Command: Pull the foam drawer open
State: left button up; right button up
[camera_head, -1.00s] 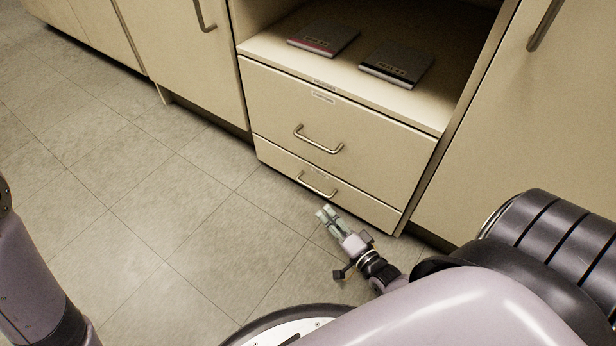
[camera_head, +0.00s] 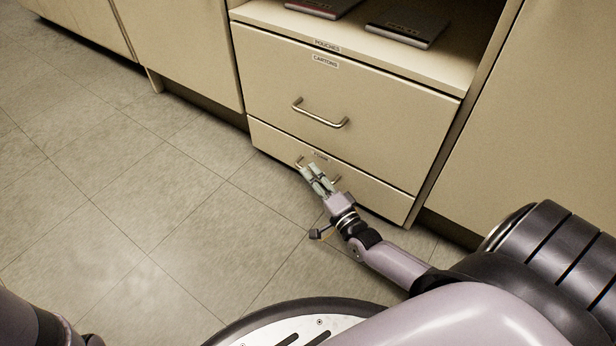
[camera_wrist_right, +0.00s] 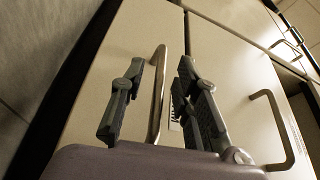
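The low drawer (camera_head: 375,191) at the bottom of the cabinet is shut; its small label is too blurred to read. Its metal bar handle (camera_head: 299,161) is partly hidden by my right gripper (camera_head: 309,168). In the right wrist view, the handle (camera_wrist_right: 158,95) stands between the two spread fingers of the right gripper (camera_wrist_right: 160,72), with a gap on each side. The right gripper is open. My left arm shows only at the lower left edge of the head view; its gripper is out of the picture.
Above is a taller shut drawer (camera_head: 385,115) labelled CARTONS, with its own handle (camera_head: 320,114). An open shelf (camera_head: 290,28) labelled POUCHES holds two flat packs (camera_head: 408,24). Tiled floor (camera_head: 130,215) lies clear in front and to the left.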

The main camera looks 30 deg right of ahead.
jog(key=shift+w+r+b, duration=0.1)
jog(key=shift+w+b, duration=0.25)
jog(key=shift+w, duration=0.9)
jog(key=shift+c, duration=0.4)
grip_shut()
jog(key=shift+s, duration=0.1)
